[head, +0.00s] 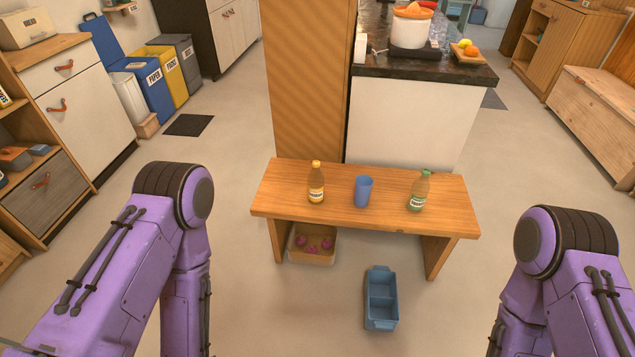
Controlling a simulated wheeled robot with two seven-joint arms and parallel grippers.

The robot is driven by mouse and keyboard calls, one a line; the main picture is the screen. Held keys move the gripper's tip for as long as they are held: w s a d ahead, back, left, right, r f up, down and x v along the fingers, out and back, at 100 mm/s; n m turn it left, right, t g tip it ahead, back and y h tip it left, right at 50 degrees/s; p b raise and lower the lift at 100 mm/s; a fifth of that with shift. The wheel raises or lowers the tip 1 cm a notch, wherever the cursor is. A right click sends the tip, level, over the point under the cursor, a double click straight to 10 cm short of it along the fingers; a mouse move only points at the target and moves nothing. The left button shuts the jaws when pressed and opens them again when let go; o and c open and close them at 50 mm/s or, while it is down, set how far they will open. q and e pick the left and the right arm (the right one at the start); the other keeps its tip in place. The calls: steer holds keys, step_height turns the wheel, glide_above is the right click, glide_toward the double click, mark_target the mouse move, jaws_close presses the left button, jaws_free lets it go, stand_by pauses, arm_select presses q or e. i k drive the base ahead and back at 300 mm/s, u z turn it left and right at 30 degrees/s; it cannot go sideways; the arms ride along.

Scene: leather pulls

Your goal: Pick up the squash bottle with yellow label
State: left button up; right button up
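A brown squash bottle (316,184) with a yellow cap and a yellow-and-white label stands upright on the left part of the wooden bench (290,215). A second bottle (419,191) with a green cap and a pale label with green stands on the right part of the bench, looking slightly tilted in the view. A blue cup (363,191) stands between them. My two purple arms frame the view at left and right. Both forearms run down out of the bottom of the picture, so neither gripper shows.
Under the bench sits a wooden box (326,257) with pinkish-purple things inside. A wood panel (305,80) and white counter (415,120) stand close behind. Floor left of the bench is clear.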

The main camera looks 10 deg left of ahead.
mark_target(316, 179)
steer(key=u, duration=1.1)
steer(key=i, duration=0.8)
steer(key=z, duration=2.1)
